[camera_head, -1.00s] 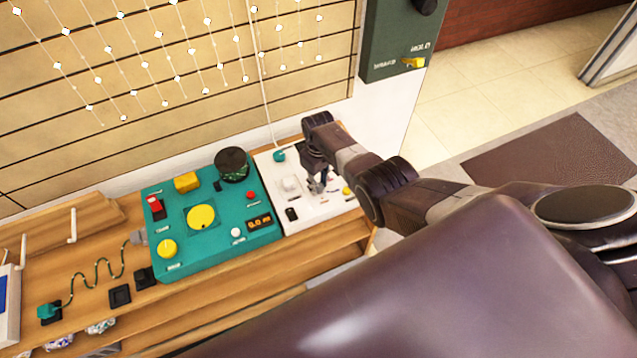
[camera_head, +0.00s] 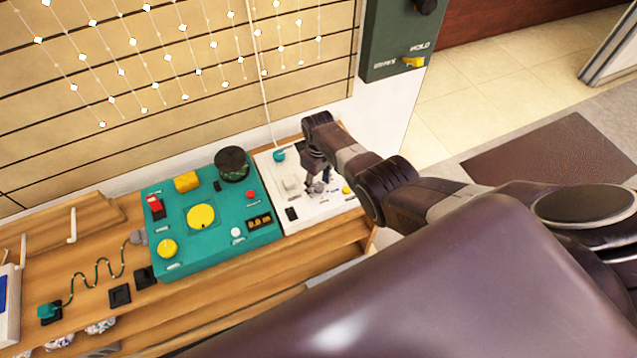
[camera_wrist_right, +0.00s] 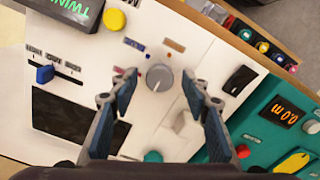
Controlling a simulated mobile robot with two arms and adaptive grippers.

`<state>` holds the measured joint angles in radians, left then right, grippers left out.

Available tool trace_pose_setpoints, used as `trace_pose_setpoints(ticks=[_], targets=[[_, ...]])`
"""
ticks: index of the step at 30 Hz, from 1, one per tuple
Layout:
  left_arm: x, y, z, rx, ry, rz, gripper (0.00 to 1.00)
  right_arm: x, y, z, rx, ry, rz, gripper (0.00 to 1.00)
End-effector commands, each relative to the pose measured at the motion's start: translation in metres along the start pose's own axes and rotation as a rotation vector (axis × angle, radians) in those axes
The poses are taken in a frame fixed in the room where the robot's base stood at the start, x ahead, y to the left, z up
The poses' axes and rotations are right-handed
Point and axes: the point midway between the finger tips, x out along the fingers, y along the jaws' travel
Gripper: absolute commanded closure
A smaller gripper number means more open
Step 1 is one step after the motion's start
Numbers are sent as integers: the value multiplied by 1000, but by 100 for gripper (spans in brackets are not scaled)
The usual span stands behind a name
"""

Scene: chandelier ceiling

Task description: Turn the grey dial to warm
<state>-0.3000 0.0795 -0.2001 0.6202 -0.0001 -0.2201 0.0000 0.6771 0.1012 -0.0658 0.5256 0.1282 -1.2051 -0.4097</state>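The grey dial (camera_wrist_right: 159,77) is round, with a pale pointer line, on the white panel (camera_wrist_right: 200,55). A small blue mark and a small brown mark lie on the panel just beyond it; their labels are too small to read. My right gripper (camera_wrist_right: 158,82) is open in the right wrist view, with one finger on each side of the dial and visible gaps between. In the head view my right gripper (camera_head: 318,182) points down over the white panel (camera_head: 285,172) and hides most of the dial. My left gripper is not in view.
A teal panel (camera_head: 215,250) with yellow knobs, a red switch and a display stands left of the white panel. The white panel also bears a yellow button (camera_wrist_right: 114,20), a dark rocker switch (camera_wrist_right: 240,80) and a blue knob (camera_wrist_right: 45,74). Hanging light strings are behind.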

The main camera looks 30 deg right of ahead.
Motion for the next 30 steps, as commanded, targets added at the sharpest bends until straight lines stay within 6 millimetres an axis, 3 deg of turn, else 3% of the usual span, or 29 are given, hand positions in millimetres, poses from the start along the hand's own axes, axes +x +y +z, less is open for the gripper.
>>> trace_pose_setpoints(ticks=[14,20,30], targets=[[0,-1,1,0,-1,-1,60,-14,1,-2,2,4,1,57],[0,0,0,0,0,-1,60,-35,1,-1,1,5,2,57],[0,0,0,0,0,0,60,-86,1,-1,1,4,2,57]])
